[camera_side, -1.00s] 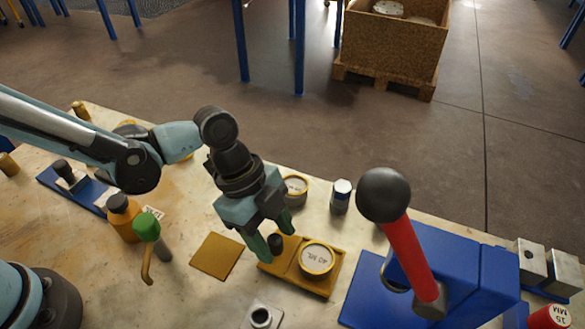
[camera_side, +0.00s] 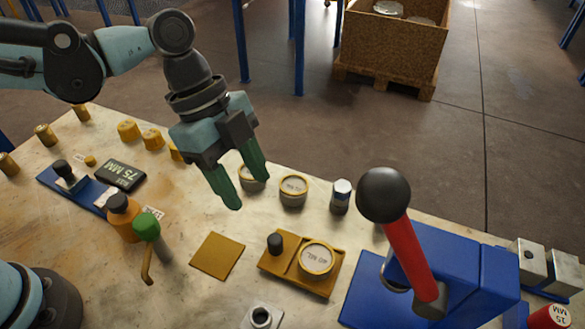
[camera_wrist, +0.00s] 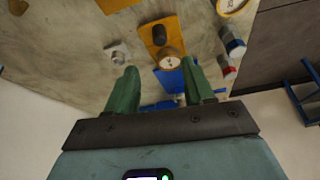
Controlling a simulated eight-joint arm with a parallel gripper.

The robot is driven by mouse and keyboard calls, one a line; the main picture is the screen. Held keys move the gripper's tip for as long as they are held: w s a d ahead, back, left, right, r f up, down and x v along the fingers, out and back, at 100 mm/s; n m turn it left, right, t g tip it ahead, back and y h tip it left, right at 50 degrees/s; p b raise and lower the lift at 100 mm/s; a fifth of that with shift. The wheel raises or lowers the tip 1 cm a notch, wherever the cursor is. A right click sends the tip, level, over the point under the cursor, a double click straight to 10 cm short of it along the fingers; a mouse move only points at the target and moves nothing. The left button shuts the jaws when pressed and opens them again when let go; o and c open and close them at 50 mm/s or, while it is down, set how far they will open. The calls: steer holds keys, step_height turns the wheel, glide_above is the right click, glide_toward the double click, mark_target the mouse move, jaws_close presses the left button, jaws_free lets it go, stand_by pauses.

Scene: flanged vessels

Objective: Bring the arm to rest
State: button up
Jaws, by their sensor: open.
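My gripper (camera_side: 246,187) is raised above the table, its two green fingers apart with nothing between them. In the wrist view my gripper (camera_wrist: 159,88) also shows its fingers spread and empty. Below and to its right in the side view is a yellow-brown plate (camera_side: 283,279) bearing a round vessel marked ML (camera_side: 317,258) and a black knob (camera_side: 275,243). The same plate (camera_wrist: 152,37) shows beyond the fingers in the wrist view, clear of them.
A blue press with a red lever (camera_side: 408,250) stands at the right.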

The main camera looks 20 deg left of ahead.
steer(key=shift+a+r, duration=0.1)
steer(key=shift+r, duration=0.15)
steer(key=a+n+t+y, duration=0.4)
steer(key=a+n+t, duration=0.4)
steer(key=a+n, duration=1.1)
steer(key=a, duration=0.4)
steer(key=shift+a+n+y, duration=0.2)
steer(key=shift+n+y, duration=0.1)
steer(key=shift+n, duration=0.1)
